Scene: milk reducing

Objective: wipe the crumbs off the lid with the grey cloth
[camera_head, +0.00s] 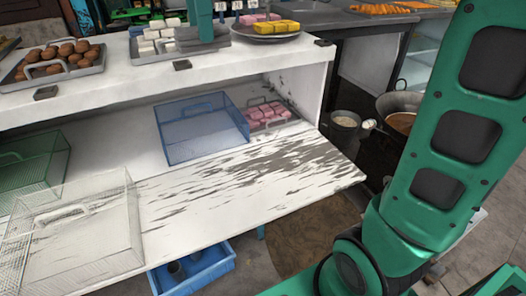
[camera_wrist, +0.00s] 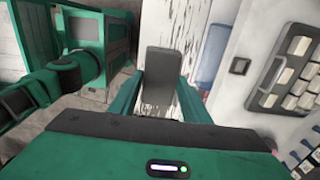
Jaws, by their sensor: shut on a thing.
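My gripper (camera_wrist: 163,72) is shut on a flat dark grey piece (camera_wrist: 163,62), which looks like the grey cloth, though no folds show. In the head view, a green finger of my gripper (camera_head: 205,18) comes down from the top edge, with the grey piece (camera_head: 203,40) at its end. It appears in front of the upper shelf, held in the air. No lid is clearly told apart. The white lower board (camera_head: 230,195) has dark streaks; I cannot tell whether any are crumbs.
A blue mesh cover (camera_head: 200,130) and a tray of pink pieces (camera_head: 268,115) sit on the lower level. Two more mesh covers stand at left. Trays of food line the upper shelf (camera_head: 110,85). A pan (camera_head: 398,108) is at right.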

